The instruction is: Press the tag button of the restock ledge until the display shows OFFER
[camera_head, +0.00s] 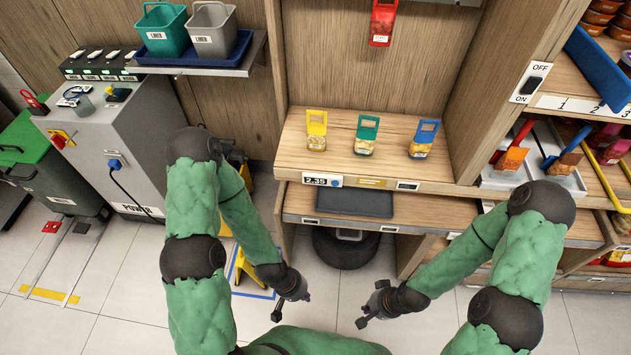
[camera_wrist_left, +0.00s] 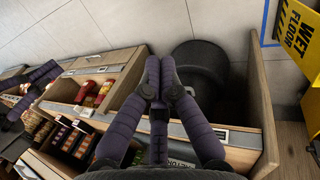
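The restock ledge (camera_head: 290,160) is a wooden shelf holding three small pouches with yellow, green and blue tops. On its front edge at the left is a dark display (camera_head: 316,181) that reads about 2.35; the digits are small. A small blue round tag button (camera_head: 336,182) sits just right of the display. My left gripper (camera_head: 291,306) hangs low in front of the ledge, well apart from the button. In the left wrist view its fingers (camera_wrist_left: 159,80) lie together with nothing visible between them. My right gripper (camera_head: 367,311) is low and further right, apart from everything; its opening is unclear.
A lower shelf (camera_head: 420,212) with a dark mat (camera_head: 354,203) juts out under the ledge. A black bin (camera_head: 345,248) stands below. A yellow wet-floor sign (camera_head: 240,265) stands left of it. An ON/OFF switch (camera_head: 533,83) is on the right post. Floor in front is clear.

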